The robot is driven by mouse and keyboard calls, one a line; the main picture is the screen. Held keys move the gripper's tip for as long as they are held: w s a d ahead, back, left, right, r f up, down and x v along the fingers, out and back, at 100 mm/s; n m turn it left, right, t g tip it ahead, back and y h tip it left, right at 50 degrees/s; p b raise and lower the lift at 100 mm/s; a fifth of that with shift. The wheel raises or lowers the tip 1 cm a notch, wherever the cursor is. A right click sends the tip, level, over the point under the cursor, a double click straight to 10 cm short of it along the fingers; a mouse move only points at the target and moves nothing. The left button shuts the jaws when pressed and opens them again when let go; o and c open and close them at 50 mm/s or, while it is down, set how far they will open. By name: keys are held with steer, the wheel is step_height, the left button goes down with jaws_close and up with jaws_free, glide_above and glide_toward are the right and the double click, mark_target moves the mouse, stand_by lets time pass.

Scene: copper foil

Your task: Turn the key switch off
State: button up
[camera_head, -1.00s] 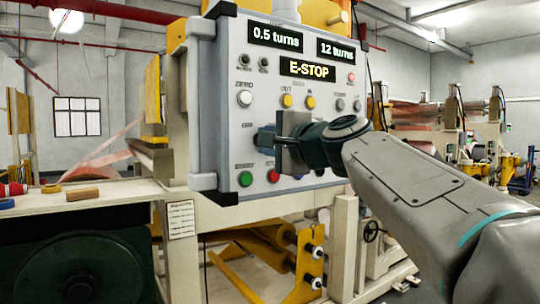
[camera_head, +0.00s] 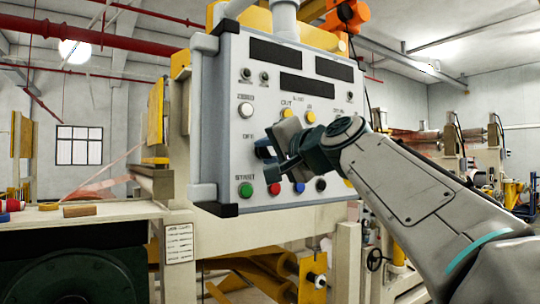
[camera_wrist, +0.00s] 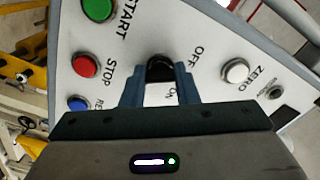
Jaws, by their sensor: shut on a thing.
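The key switch (camera_wrist: 160,67) is a black knob on the grey control panel (camera_head: 220,120), between the OFF and ON labels in the wrist view. My gripper (camera_wrist: 159,82) is shut on it, one blue-grey finger on each side. The gripper is rolled at a slant. The panel's displays (camera_head: 275,52) are all dark.
Buttons sit close around the switch: green START (camera_wrist: 97,8), red STOP (camera_wrist: 86,65), blue (camera_wrist: 78,103) and white ZERO (camera_wrist: 236,71). Yellow buttons (camera_head: 310,117) are just above my gripper in the head view. A bench (camera_head: 100,216) with small items stands at the left.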

stand_by(0.3)
steer(key=o, duration=1)
steer(key=shift+c, duration=0.2)
steer(key=b+v, duration=0.2)
steer(key=v, duration=1.1)
steer(key=shift+s+d, duration=0.3)
